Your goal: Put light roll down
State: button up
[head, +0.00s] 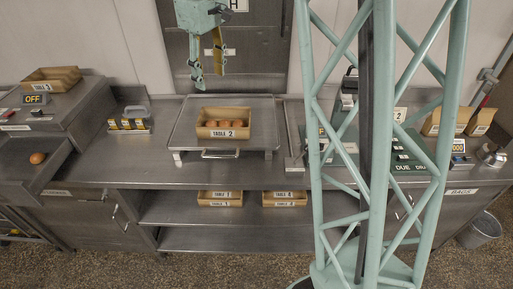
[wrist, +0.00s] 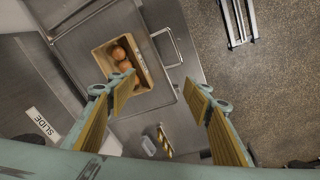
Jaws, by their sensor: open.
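Several brown rolls (head: 225,124) lie in an open box (head: 223,135) labelled "TABLE 2" on the raised metal tray at the middle of the counter. The rolls also show in the wrist view (wrist: 122,58), inside the box (wrist: 104,64). My gripper (head: 207,82) is open and empty, above and behind the box in the head view. In the wrist view its two fingers (wrist: 153,98) stand wide apart with nothing between them. A single roll (head: 37,158) lies on the lower surface at the far left. I cannot tell which roll is the light one.
The box sits on a raised tray (head: 183,142) with a front handle. A small device with a yellow and black front (head: 130,121) stands to its left. An "OFF" unit (head: 33,99) and an open box (head: 52,78) are at far left. Boxes (head: 220,198) stand on the shelf below.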

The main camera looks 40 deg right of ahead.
jog(key=s+a+r+m+t, duration=0.1)
jog(key=s+a+r, duration=0.35)
jog(key=s, duration=0.45)
jog(key=s+a+r+m, duration=0.1)
jog(key=s+a+r, duration=0.3)
jog(key=s, duration=0.5)
jog(key=s+a+m, duration=0.1)
jog(key=s+a, duration=0.1)
jog(key=s, duration=1)
jog(key=s+a+f+m+t, duration=0.1)
jog(key=s+a, duration=0.1)
jog(key=s, duration=1.1)
jog(key=shift+a+y, duration=0.3)
jog(key=shift+f, duration=0.1)
jog(key=shift+w, duration=0.1)
notch_tip(320, 180, down, 13)
jog(key=b, duration=1.3)
